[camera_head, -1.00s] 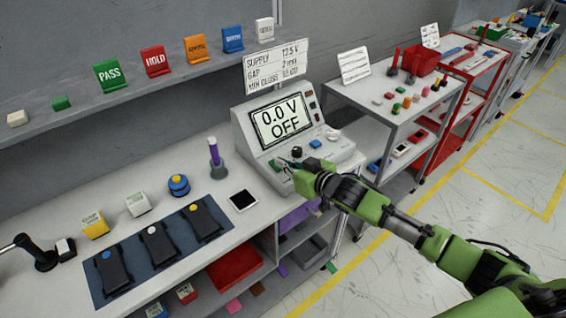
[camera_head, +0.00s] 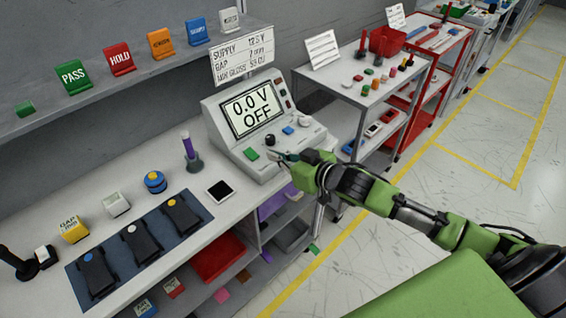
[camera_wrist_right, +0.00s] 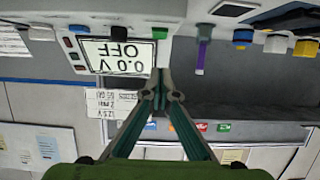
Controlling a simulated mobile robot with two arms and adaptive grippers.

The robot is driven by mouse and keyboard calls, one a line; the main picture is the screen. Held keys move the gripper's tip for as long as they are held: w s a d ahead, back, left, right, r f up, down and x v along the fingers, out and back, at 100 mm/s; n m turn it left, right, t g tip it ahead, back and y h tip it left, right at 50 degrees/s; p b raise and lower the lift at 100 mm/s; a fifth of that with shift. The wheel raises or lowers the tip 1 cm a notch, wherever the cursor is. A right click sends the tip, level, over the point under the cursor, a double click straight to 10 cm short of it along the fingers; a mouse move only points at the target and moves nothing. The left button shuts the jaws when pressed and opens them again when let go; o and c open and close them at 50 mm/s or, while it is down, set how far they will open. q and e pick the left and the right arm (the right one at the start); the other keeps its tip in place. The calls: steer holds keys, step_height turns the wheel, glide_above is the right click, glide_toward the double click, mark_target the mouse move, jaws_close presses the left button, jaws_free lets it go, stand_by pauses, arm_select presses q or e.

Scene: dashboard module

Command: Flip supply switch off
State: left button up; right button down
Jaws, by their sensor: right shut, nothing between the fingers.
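The grey supply unit (camera_head: 215,128) stands at the right end of the workbench. Its screen (camera_head: 251,111) reads "0.0 V OFF"; it shows upside down in the wrist view (camera_wrist_right: 118,57). The sloped front carries a green button (camera_head: 251,154), a black knob (camera_head: 270,140) and a blue button (camera_head: 288,131). Small red and dark controls (camera_head: 283,95) sit right of the screen. I cannot tell which is the supply switch. My right gripper (camera_head: 273,154) is shut and empty, just right of the green button at the panel's front edge; contact is unclear. My left gripper is out of view.
A sign (camera_head: 243,63) stands behind the unit. A grey cart (camera_head: 335,90) stands to the right.

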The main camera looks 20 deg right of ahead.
steer(key=shift+f+v, duration=0.15)
steer(key=shift+v, duration=0.55)
steer(key=shift+f+v, duration=0.15)
steer(key=shift+v, duration=0.55)
steer(key=s+d+f+m+g+h, duration=0.1)
steer(key=d+f, duration=0.2)
steer(key=f, duration=0.3)
steer(key=d+f+h+b, duration=0.1)
steer(key=d+f, duration=0.1)
steer(key=f, duration=0.5)
steer(key=s+d+f+m+g+h, duration=0.1)
steer(key=d+f, duration=0.2)
steer(key=f, duration=0.3)
steer(key=s+d+f+g+h, duration=0.1)
steer(key=s+f, duration=0.3)
steer(key=f, duration=0.4)
steer(key=s+d+f+g+h, duration=0.1)
steer(key=s+f+g, duration=0.1)
steer(key=s+f, duration=0.5)
steer(key=s+a+f+g+b, duration=0.2)
steer(key=s+a+f+g, duration=0.15)
steer(key=s+f, duration=1.4)
steer(key=s+a+f+g, duration=0.2)
steer(key=s+a+f, duration=0.1)
steer(key=s, duration=0.6)
steer(key=s+a+f+g, duration=0.2)
steer(key=s+a+f, duration=0.2)
steer(key=s, duration=0.5)
steer(key=shift+s+f, duration=0.25)
steer(key=shift+f, duration=0.05)
